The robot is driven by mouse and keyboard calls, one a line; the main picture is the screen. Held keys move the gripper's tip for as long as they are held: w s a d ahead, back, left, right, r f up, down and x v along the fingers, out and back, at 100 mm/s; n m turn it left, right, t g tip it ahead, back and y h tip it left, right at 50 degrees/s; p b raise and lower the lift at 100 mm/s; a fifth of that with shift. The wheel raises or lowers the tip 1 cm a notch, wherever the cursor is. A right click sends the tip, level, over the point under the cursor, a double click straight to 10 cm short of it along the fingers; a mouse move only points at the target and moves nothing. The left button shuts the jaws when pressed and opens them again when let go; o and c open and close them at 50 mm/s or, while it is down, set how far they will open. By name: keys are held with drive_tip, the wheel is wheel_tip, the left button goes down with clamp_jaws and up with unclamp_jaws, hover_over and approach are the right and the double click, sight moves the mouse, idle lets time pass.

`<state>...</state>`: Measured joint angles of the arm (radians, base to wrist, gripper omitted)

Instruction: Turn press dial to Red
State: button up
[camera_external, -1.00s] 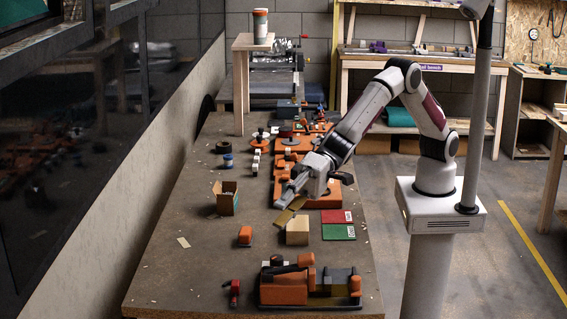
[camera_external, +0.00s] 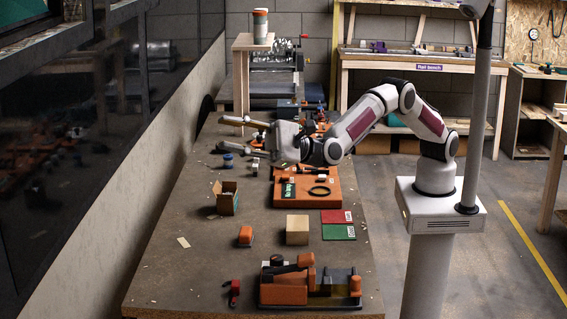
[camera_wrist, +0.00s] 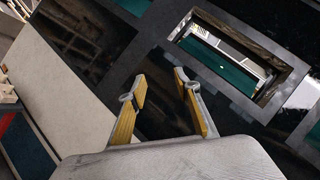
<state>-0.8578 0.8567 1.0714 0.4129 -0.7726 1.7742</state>
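My gripper (camera_external: 222,133) is raised over the left half of the bench and points left, toward the dark-panelled wall. Its two fingers are spread with nothing between them. The wrist view also shows the open gripper (camera_wrist: 157,82) with yellow inner pads, facing the wall and a framed opening. An orange and dark machine (camera_external: 290,293), perhaps the press, stands at the bench's front edge, well away from my gripper. I cannot make out a press dial or its setting in either view.
An orange board (camera_external: 290,200) with a black ring lies mid-bench. In front are a wooden block (camera_external: 297,230), red card (camera_external: 337,216), green card (camera_external: 338,232) and small orange object (camera_external: 245,236). An open carton (camera_external: 226,203) stands left. A raised wooden stand (camera_external: 253,42) is behind.

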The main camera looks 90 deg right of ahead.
drive_tip(key=w+d+f+m+t+h, duration=0.1)
drive_tip(key=w+d+m+t+h, duration=0.35)
drive_tip(key=d+m+h, duration=0.85)
drive_tip(key=d+f+m+g+h, duration=0.5)
drive_tip(key=f+m+g, duration=0.35)
drive_tip(key=f, duration=0.25)
drive_tip(key=m+g+y, duration=0.3)
drive_tip(key=g+y, duration=0.1)
drive_tip(key=g, duration=0.7)
approach(278, 257)
drive_tip(key=f, duration=0.1)
drive_tip(key=shift+w+f, duration=0.2)
drive_tip(key=shift+f, duration=0.05)
drive_tip(key=shift+w+f, duration=0.15)
drive_tip(key=shift+f, duration=0.1)
drive_tip(key=shift+x, duration=3.65)
